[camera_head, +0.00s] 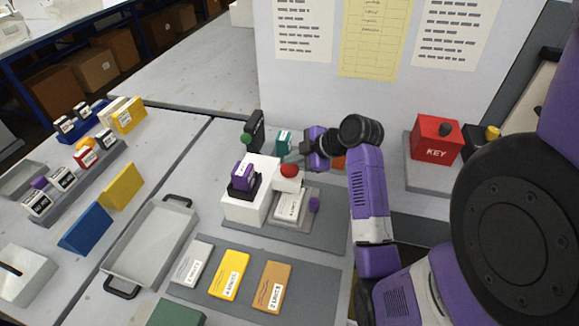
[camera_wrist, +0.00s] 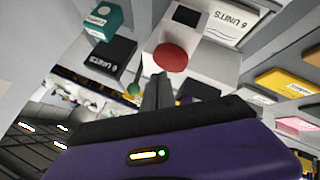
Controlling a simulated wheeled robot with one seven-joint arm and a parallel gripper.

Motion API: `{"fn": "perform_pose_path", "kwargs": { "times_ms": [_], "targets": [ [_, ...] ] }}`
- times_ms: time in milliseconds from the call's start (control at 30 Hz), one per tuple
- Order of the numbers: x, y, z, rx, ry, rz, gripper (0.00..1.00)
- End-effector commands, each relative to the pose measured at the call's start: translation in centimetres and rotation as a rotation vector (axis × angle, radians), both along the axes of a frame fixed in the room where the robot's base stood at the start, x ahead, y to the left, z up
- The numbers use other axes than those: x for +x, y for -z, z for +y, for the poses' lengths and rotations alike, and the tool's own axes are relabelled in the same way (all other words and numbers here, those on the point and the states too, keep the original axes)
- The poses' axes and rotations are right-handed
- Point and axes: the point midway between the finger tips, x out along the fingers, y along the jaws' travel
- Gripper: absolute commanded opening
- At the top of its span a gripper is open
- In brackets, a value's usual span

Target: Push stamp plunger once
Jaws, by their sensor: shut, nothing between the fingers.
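The stamp station is a white block (camera_head: 245,208) with a red round plunger (camera_head: 290,170) on a white head over a white card (camera_head: 290,207). The red plunger also shows in the wrist view (camera_wrist: 171,57), just ahead of the fingers. A purple-and-black cartridge (camera_head: 243,178) sits on top of the white block. My gripper (camera_head: 291,158) is shut and empty, close behind and above the plunger; its dark fingers show in the wrist view (camera_wrist: 157,90). I cannot tell whether the fingertips touch the plunger.
A black upright part with a green knob (camera_head: 246,139) and a teal box (camera_head: 283,143) stand behind the station. A grey tray (camera_head: 150,240) is at left. Grey, yellow (camera_head: 230,275) and orange blocks lie in front. A red KEY box (camera_head: 436,140) stands at right.

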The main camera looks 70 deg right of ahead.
Motion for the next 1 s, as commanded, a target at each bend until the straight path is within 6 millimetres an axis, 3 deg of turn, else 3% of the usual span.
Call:
{"fn": "perform_pose_path", "kwargs": {
  "times_ms": [233,700,1000],
  "targets": [
    [0.0,-0.7,0.0,-0.001,0.0,0.0,0.0],
    [0.0,-4.9,0.0,-0.003,0.0,-0.001,0.0],
    [0.0,-5.0,0.0,-0.001,0.0,0.0,0.0]
  ]
}}
